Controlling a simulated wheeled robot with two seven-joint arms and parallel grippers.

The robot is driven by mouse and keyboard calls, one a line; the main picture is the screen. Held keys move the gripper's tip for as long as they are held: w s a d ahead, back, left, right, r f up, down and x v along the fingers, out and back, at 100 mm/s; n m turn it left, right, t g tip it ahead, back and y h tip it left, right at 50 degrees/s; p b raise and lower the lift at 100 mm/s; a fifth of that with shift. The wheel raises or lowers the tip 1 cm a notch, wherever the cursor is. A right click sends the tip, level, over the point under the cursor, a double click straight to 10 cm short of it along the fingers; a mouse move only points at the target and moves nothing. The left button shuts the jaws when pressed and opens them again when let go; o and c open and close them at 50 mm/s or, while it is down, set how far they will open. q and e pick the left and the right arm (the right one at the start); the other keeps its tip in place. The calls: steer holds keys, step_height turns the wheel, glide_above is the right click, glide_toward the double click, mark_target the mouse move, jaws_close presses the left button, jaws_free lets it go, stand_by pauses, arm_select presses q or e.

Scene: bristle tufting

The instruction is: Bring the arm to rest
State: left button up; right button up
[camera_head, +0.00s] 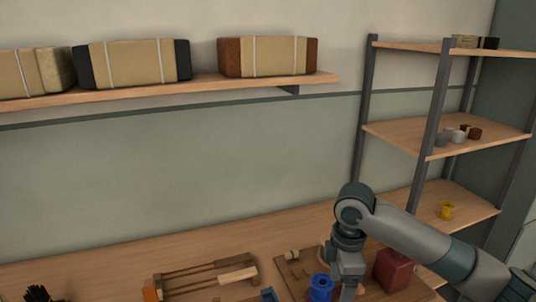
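My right arm (415,235) comes in from the right over the workbench and bends down at the wrist. Its gripper (347,290) points down over a wooden board (290,268), close to a blue spool-like piece (320,288). The fingertips are at the bottom edge of the picture, so I cannot tell whether they are open or shut, or touching anything. My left gripper is not in view.
A dark red block (394,269) stands just right of the gripper. A wooden rack (208,275) and a black bristle tuft (38,293) are further left. Wrapped bundles (268,57) sit on the wall shelf (205,84). A shelving unit (430,135) stands behind the arm.

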steer(key=s+a+f+m+t+y, duration=0.1)
steer(key=s+a+f+m+y, duration=0.2)
steer(key=s+f, duration=0.45)
steer(key=s+a+f+m+t+y, duration=0.1)
steer(key=s+a+f+m, duration=0.2)
steer(key=s+a+f, duration=0.45)
steer(key=s+d+f+m+t+h, duration=0.1)
steer(key=s+d+f+m+h, duration=0.1)
steer(key=s+d+f+m, duration=0.45)
steer(key=s+d+f+m+t+h, duration=0.1)
steer(key=s+d+f+m+h, duration=0.15)
steer(key=s+d, duration=0.75)
step_height(320, 180, down, 27)
steer(key=g, duration=0.2)
steer(key=s+d+f+g, duration=0.1)
steer(key=s+d+f, duration=0.2)
steer(key=s+f, duration=1.6)
steer(key=shift+s+b, duration=0.2)
steer(key=shift+b, duration=0.2)
